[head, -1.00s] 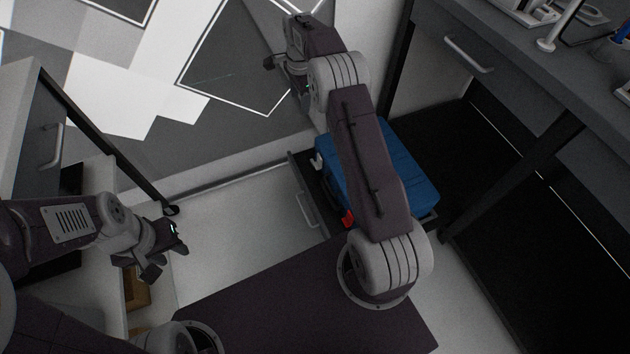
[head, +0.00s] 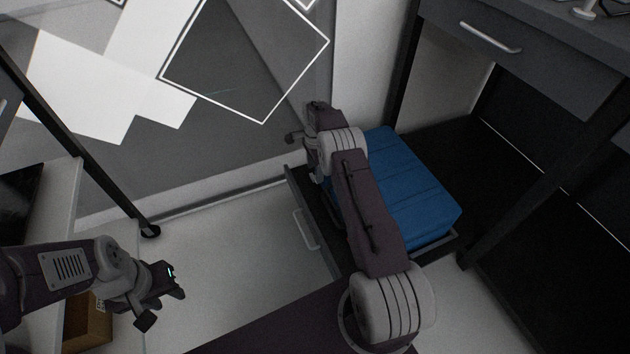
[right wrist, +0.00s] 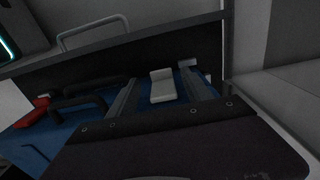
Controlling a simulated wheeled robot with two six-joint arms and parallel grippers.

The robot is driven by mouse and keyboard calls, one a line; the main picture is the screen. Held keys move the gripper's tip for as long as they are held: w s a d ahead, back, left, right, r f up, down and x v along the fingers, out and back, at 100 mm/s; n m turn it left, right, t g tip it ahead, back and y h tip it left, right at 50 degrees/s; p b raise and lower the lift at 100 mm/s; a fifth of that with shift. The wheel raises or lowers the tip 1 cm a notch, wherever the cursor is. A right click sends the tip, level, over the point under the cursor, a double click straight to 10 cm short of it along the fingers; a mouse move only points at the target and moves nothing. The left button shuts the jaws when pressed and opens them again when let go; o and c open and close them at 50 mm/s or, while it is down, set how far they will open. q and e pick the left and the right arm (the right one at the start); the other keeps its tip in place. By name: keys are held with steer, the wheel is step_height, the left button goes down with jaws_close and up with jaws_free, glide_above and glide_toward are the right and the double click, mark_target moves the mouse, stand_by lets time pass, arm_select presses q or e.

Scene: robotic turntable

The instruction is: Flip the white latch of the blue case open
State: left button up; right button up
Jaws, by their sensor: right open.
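The blue case (head: 415,190) lies in a dark pulled-out drawer (head: 312,205) at the right of the head view. In the right wrist view the white latch (right wrist: 162,86) shows on the blue case side (right wrist: 65,130). My right gripper (right wrist: 158,78) is open, with one finger on each side of the latch in that view; I cannot tell whether it touches. In the head view my right arm covers the case's near left side and hides the latch. My left gripper (head: 165,306) is open and empty at the lower left, far from the case.
A red latch (right wrist: 32,113) and a dark case handle (right wrist: 80,103) sit left of the white latch. The drawer has a grey handle (head: 304,230). A grey desk (head: 530,60) stands above right. A brown box (head: 88,322) is at lower left. Pale floor between is clear.

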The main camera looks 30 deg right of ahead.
step_height(320, 180, down, 4)
steer(key=shift+r+b, duration=0.25)
steer(key=shift+b, duration=0.45)
arm_select(q)
step_height(320, 180, down, 2)
steer(key=shift+f, duration=0.2)
arm_select(e)
steer(key=shift+r, duration=0.1)
steer(key=shift+c, duration=0.4)
jaws_close()
steer(key=shift+y, duration=0.6)
steer(key=shift+a+y+b, duration=0.15)
steer(key=shift+y+b, duration=0.25)
steer(key=shift+b, duration=0.25)
steer(key=shift+a+y+b, duration=0.1)
steer(key=shift+y+b, duration=0.2)
arm_select(q)
step_height(320, 180, down, 2)
steer(key=shift+f, duration=0.1)
arm_select(e)
steer(key=shift+a+r, duration=0.1)
steer(key=shift+r, duration=0.2)
